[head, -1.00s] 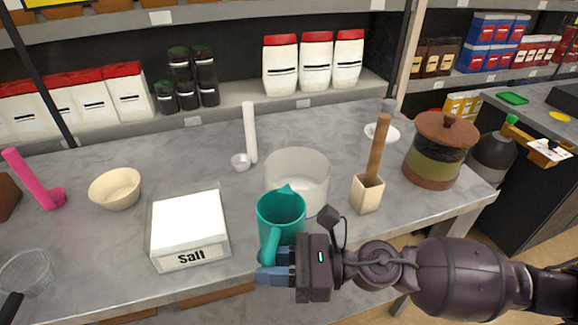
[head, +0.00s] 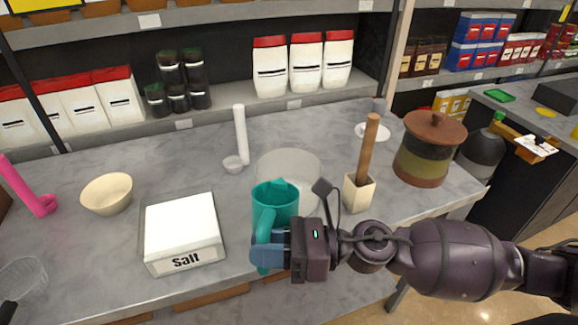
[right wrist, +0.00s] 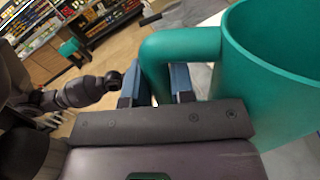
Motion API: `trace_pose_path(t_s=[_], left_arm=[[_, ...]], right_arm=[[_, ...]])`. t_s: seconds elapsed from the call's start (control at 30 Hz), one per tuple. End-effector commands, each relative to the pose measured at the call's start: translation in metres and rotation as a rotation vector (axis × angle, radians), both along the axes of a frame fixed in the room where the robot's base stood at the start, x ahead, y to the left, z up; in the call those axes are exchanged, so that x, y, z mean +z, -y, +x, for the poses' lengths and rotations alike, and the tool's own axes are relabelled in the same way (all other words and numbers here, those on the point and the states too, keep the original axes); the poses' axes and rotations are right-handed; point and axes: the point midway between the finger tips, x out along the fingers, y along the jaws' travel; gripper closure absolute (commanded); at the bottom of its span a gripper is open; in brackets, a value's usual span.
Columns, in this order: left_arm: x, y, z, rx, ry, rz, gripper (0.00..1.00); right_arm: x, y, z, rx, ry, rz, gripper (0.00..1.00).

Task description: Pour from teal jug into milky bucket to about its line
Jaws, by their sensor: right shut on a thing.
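The teal jug (head: 275,205) is held near the counter's front edge, in front of the milky bucket. My right gripper (head: 268,252) is shut on the jug's handle; in the right wrist view the fingers (right wrist: 160,85) sit on either side of the handle beside the jug's wall (right wrist: 270,75). The jug looks about upright, with its spout toward the bucket. The milky bucket (head: 300,165) is translucent and stands on the counter, its lower front partly hidden by the jug. I cannot make out its line or any contents.
A white salt box (head: 182,228) stands left of the jug. A square cup with a wooden handle (head: 358,190) stands close right of the bucket. A white ladle (head: 240,140) is behind left, a lidded jar (head: 430,148) at right, and a cream bowl (head: 107,194) at left.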

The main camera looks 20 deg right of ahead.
Motion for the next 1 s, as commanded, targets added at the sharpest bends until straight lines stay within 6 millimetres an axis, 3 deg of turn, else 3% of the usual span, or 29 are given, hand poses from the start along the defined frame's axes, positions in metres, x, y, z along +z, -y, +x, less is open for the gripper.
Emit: trace_pose_path(t_s=[0.23,0.53,1.0], left_arm=[[0.007,0.000,0.001,0.000,0.005,0.000,0.57],[0.029,-0.001,0.002,0.003,0.016,0.001,0.57],[0.045,-0.001,0.004,0.001,0.024,0.001,0.57]], right_arm=[[0.021,0.005,0.011,0.000,-0.103,0.058,1.00],[0.061,0.013,0.026,0.001,-0.236,0.129,1.00],[0.093,0.027,0.052,0.001,-0.445,0.240,1.00]])
